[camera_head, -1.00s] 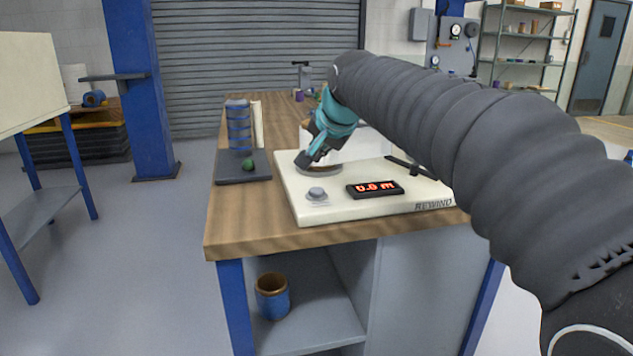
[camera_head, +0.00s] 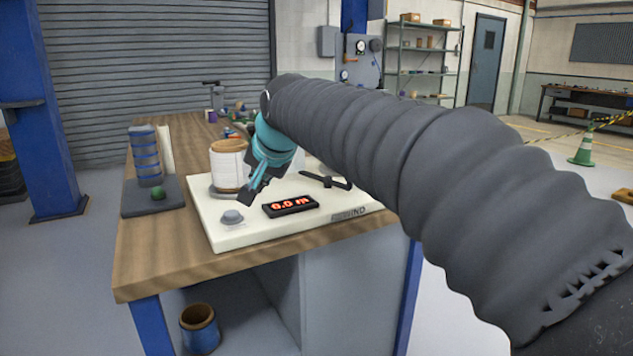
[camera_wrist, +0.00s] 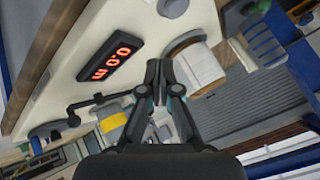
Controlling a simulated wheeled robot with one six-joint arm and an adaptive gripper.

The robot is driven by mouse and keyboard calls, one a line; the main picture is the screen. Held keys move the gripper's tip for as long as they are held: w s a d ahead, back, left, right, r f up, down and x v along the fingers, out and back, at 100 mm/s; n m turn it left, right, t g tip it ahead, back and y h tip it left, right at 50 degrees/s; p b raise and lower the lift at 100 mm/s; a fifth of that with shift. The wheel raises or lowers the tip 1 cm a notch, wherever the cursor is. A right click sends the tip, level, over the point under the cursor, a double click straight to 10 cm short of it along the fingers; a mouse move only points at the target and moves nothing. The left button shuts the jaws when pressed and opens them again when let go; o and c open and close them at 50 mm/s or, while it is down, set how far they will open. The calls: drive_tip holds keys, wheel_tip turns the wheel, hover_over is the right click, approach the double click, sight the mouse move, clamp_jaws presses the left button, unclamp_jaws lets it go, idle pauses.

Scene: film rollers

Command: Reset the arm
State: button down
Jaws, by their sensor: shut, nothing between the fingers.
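My gripper (camera_head: 250,192) is shut and empty. In the head view it hangs over the white rewind machine (camera_head: 330,222), in front of a roll with white film (camera_head: 229,165). In the wrist view the fingertips (camera_wrist: 160,68) meet at the centre. The roll also shows there to the right of them (camera_wrist: 200,66). The red display (camera_head: 290,206) on the machine reads 0.0 m, and a grey knob (camera_head: 232,217) sits left of it. A black crank-like bar (camera_head: 327,181) lies on the machine's right side, partly near my arm.
The wooden bench (camera_head: 170,262) carries a dark stand with a blue-banded column (camera_head: 146,155) and green button (camera_head: 158,193) at left. A blue bin (camera_head: 200,328) stands on the shelf below.

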drive_tip(key=s+d+f+h, duration=0.1)
drive_tip(key=s+d+f, duration=0.4)
drive_tip(key=d, duration=0.5)
drive_tip(key=s+d+f+h, duration=0.2)
drive_tip(key=s+d, duration=0.5)
drive_tip(key=d, duration=0.2)
drive_tip(key=s+d+f+g+h, duration=0.1)
drive_tip(key=s+d+f, duration=0.4)
drive_tip(key=s, duration=0.3)
drive_tip(key=s+d+f+n, duration=0.1)
drive_tip(key=s+d+f, duration=0.4)
drive_tip(key=s+f, duration=0.3)
drive_tip(key=shift+d+f+g+h, duration=0.2)
drive_tip(key=shift+d+g+h, duration=0.15)
drive_tip(key=shift+g+h, duration=0.05)
